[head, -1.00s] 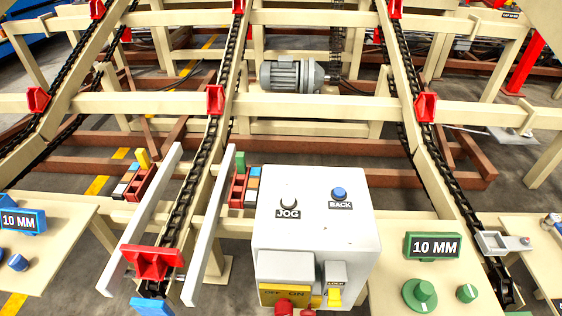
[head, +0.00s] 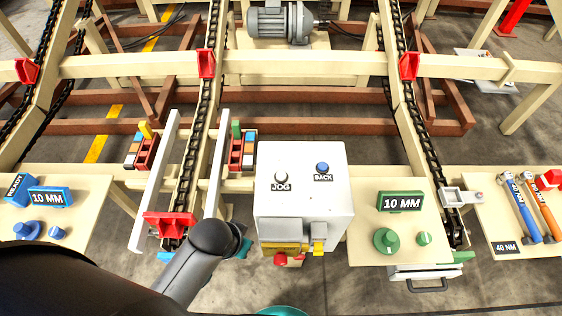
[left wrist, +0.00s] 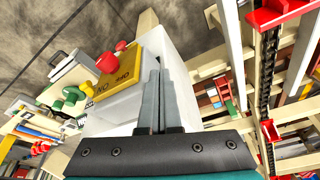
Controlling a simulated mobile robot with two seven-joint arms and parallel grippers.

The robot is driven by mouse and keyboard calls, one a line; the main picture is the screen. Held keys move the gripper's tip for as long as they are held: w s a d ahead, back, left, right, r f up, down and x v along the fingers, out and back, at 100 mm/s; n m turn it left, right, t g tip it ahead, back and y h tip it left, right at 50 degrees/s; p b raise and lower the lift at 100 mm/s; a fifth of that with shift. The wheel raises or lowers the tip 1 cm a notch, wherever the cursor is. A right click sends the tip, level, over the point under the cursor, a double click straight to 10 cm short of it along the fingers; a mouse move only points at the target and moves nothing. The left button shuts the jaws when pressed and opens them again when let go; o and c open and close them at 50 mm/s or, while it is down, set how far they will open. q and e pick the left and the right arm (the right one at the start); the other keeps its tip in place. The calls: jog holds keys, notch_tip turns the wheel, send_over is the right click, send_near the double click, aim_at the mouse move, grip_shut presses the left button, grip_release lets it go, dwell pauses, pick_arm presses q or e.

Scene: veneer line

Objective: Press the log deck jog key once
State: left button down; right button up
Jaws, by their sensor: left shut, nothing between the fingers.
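The log deck jog key (head: 281,177) is a small round button above the JOG label, on the top left of a white control box (head: 333,212). A blue BACK key (head: 323,167) is to its right. My left arm reaches in from the lower left, and its wrist ends left of the box's lower part. Only a teal bit of my left gripper (head: 243,247) shows there. In the left wrist view my left gripper (left wrist: 156,74) is shut and empty, its fingers in front of the box's white side (left wrist: 112,114). The jog key is not visible in that view.
The box front carries a yellow panel (left wrist: 128,72) with a red knob (head: 280,258). A chain with a red stop (head: 170,225) runs left of the box. A green 10 MM sign (head: 402,202) and green knobs stand on the right table. Hammers (head: 523,208) lie farther right.

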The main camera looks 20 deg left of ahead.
pick_arm(q)
notch_tip(320, 180, up, 11)
jog(key=w+d+t+h+p, duration=0.1)
jog(key=w+d+p, duration=0.15)
jog(key=p, duration=0.25)
notch_tip(320, 180, up, 3)
jog(key=n+t+h+p, duration=0.3)
jog(key=n, duration=0.2)
send_over(278, 178)
pick_arm(e)
notch_tip(278, 178, up, 8)
jog(key=s+a, duration=0.1)
jog(key=s, duration=0.1)
jog(key=shift+r, duration=0.25)
pick_arm(q)
jog(key=shift+f, duration=0.1)
jog(key=shift+b, duration=0.35)
pick_arm(e)
jog(key=shift+f, duration=0.1)
pick_arm(q)
notch_tip(278, 178, down, 8)
jog(key=b, duration=0.8)
jog(key=shift+f+b, duration=0.35)
jog(key=shift+f, duration=0.05)
pick_arm(e)
notch_tip(278, 178, down, 9)
